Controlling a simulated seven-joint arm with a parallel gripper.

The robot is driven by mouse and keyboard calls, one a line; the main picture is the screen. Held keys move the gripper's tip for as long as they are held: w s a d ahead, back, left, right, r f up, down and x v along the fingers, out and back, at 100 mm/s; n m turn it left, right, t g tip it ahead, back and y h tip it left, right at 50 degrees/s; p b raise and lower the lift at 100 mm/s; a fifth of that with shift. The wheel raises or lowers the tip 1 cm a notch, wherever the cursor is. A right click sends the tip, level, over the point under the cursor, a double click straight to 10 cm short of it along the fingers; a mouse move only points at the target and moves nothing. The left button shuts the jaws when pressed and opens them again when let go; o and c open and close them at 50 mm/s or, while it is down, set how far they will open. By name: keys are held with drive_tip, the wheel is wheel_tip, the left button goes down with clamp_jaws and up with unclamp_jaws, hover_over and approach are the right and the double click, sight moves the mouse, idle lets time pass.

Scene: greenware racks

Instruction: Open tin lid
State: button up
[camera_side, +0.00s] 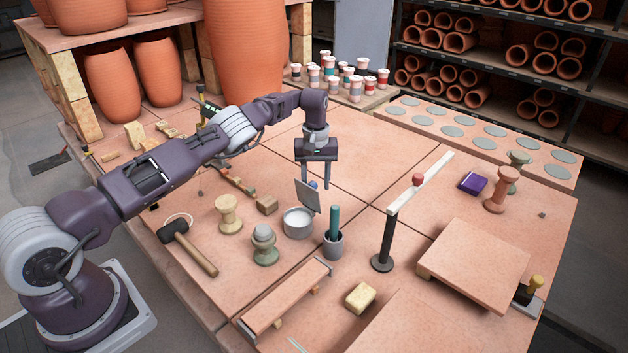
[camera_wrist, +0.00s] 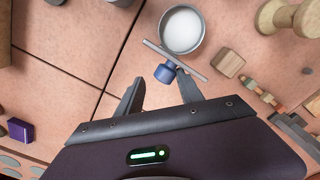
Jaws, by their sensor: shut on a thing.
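The tin (camera_side: 298,224) is a round, pale metal pot standing on the table, and its white inside shows from above in the wrist view (camera_wrist: 182,30). Its flat grey lid (camera_side: 307,196) stands steeply tilted at the tin's rim, on the side toward my gripper. In the wrist view the lid (camera_wrist: 190,66) is nearly edge-on. A blue knob (camera_wrist: 165,73) sticks out from the lid's outer face. My gripper (camera_side: 315,186) points down beside the lid, shut on the blue knob, with its fingers on either side of it. The tin's mouth is uncovered.
A dark green-handled tool stands in a grey cup (camera_side: 333,244) right of the tin. A black post (camera_side: 386,240) carries a pale bar farther right.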

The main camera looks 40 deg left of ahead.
drive_tip(key=shift+s+d+f, duration=0.15)
drive_tip(key=shift+d+f, duration=0.15)
drive_tip(key=shift+d, duration=0.05)
wheel_tip(320, 180, up, 8)
drive_tip(key=shift+a+f, duration=0.15)
drive_tip(key=shift+a, duration=0.1)
